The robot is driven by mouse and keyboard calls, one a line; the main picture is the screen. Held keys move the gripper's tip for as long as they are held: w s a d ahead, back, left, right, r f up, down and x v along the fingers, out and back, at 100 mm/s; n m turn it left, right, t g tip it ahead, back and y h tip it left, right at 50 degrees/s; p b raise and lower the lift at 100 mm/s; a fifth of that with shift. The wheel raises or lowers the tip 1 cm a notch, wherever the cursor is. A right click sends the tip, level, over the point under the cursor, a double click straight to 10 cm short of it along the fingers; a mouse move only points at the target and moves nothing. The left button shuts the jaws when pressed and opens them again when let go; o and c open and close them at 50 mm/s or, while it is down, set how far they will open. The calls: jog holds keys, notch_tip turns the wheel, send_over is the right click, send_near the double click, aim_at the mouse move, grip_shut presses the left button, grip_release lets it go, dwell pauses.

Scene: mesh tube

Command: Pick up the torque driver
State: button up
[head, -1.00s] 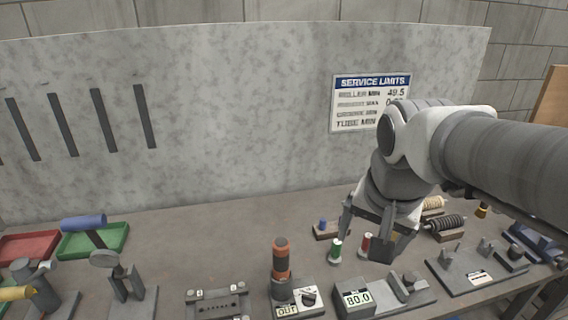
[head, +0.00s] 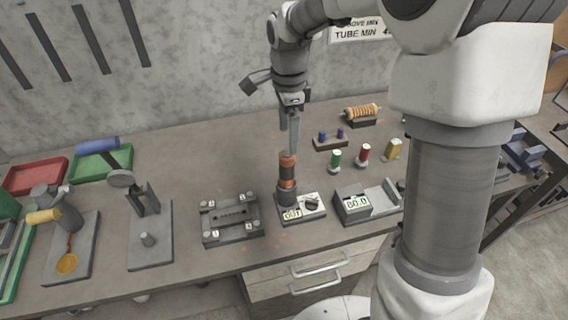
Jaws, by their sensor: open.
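What looks like the torque driver (head: 287,172) has an orange and dark grey upright handle. It stands in a dark round holder beside a small plate marked OUT, near the front of the workbench. My gripper (head: 291,148) points down, directly above or just behind the driver's top in the head view. Its fingers are seen nearly edge-on, and it is open with nothing visible between them. I cannot tell whether the fingertips touch the driver's top. The driver's lower end is hidden in the holder.
A grey fixture (head: 231,220) stands left of the driver, and a gauge block reading 80.0 (head: 354,203) stands right. Green (head: 335,160) and red (head: 363,153) spools stand behind right. A green tray (head: 100,162) lies far left. My arm hides the bench's right part.

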aim_at(288, 155)
notch_tip(288, 155, down, 10)
jog(key=shift+r+p, duration=0.1)
jog(key=shift+p, duration=0.35)
jog(key=shift+w+a+f+p, duration=0.1)
jog(key=shift+f+p, duration=0.1)
jog(key=shift+f, duration=0.75)
jog(key=shift+w+d+f+p, duration=0.15)
jog(key=shift+f+p, duration=0.1)
jog(key=shift+f, duration=0.7)
jog(key=shift+w+a+f+p, duration=0.1)
jog(key=shift+a+f+p, duration=0.1)
jog(key=shift+f, duration=0.75)
grip_shut()
